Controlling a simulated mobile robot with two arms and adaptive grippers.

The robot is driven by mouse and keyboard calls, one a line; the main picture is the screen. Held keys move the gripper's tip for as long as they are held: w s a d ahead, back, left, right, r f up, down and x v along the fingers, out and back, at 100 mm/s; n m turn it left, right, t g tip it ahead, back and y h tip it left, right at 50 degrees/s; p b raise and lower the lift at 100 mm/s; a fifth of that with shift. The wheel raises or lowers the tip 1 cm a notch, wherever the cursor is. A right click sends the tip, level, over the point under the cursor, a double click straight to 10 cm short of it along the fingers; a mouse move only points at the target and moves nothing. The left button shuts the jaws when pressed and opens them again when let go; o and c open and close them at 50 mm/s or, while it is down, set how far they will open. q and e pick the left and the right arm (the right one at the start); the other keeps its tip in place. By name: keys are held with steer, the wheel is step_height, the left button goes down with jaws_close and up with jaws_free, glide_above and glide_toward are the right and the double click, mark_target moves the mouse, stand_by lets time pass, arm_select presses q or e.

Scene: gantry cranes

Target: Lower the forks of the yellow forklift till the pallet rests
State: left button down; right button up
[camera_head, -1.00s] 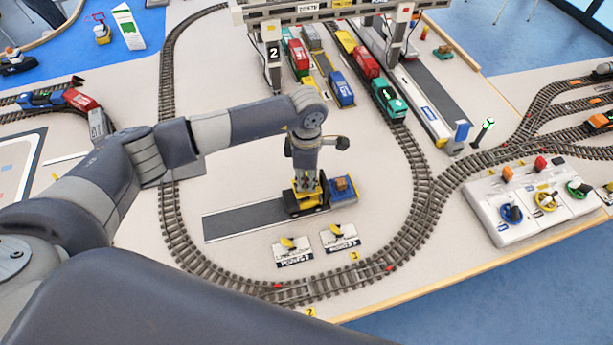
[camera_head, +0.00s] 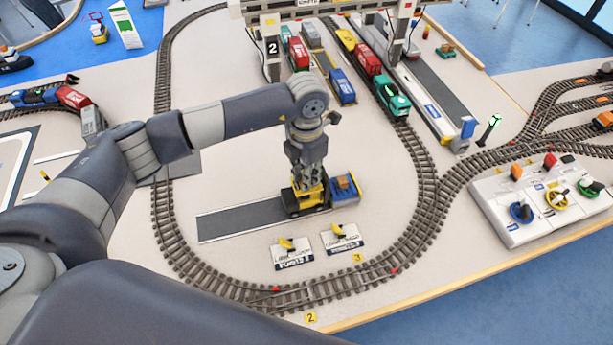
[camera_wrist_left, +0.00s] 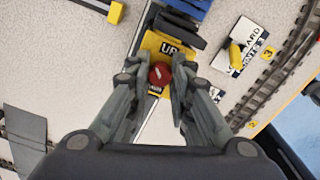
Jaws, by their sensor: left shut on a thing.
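The yellow forklift (camera_head: 306,197) stands on a dark grey strip near the middle of the table. My left gripper (camera_head: 307,183) is over it from above. In the left wrist view the fingers (camera_wrist_left: 161,80) are shut around a red knob (camera_wrist_left: 160,75) on the forklift's yellow top (camera_wrist_left: 165,45), which carries partly hidden lettering. At the forklift's right is a blue base (camera_head: 346,198) with a brown box (camera_head: 344,182) on it. Part of the blue shows in the left wrist view (camera_wrist_left: 190,6). The forks and the gap beneath the pallet cannot be made out. My right gripper is out of view.
Two points levers (camera_head: 292,252) (camera_head: 341,238) on white plates are close in front of the forklift. Curved track (camera_head: 168,215) loops around it.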

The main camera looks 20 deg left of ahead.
arm_select(q)
steer(key=shift+n+b, duration=0.35)
steer(key=shift+n, duration=0.55)
steer(key=c, duration=1.4)
jaws_free()
steer(key=shift+c, duration=0.2)
step_height(320, 180, up, 12)
